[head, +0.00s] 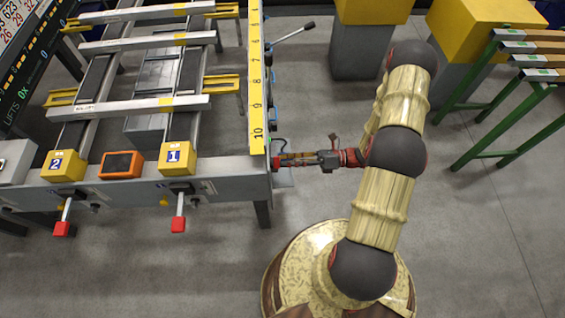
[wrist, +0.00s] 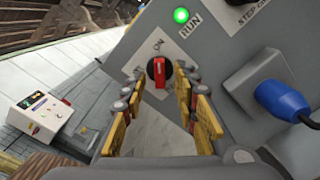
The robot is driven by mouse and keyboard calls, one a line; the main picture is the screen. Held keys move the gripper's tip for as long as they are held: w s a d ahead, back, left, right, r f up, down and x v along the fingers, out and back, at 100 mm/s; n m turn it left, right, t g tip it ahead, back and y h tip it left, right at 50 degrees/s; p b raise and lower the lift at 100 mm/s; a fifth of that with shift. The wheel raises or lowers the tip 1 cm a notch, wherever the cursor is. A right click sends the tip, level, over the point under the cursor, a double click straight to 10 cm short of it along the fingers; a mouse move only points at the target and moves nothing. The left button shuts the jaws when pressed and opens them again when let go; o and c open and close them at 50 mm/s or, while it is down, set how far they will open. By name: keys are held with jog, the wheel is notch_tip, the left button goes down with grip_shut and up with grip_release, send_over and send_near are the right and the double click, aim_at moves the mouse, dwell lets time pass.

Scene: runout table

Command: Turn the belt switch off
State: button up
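The belt switch (wrist: 160,78) is a red rotary knob on a black round base, set in the grey panel in the wrist view. An "ON" label stands just above it. A green lamp (wrist: 181,15) marked RUN is lit above. My gripper (wrist: 158,95) is open, its yellow-padded fingers on either side of the picture's middle, with the knob showing between and just beyond their tips. I cannot tell whether they touch it. In the head view, my gripper (head: 280,162) is at the right end of the runout table (head: 235,185); the switch is hidden there.
A lever (head: 292,33) juts from the table's right side.

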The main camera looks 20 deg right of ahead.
jog(key=shift+x, duration=1)
jog(key=shift+c, duration=1.4)
grip_shut()
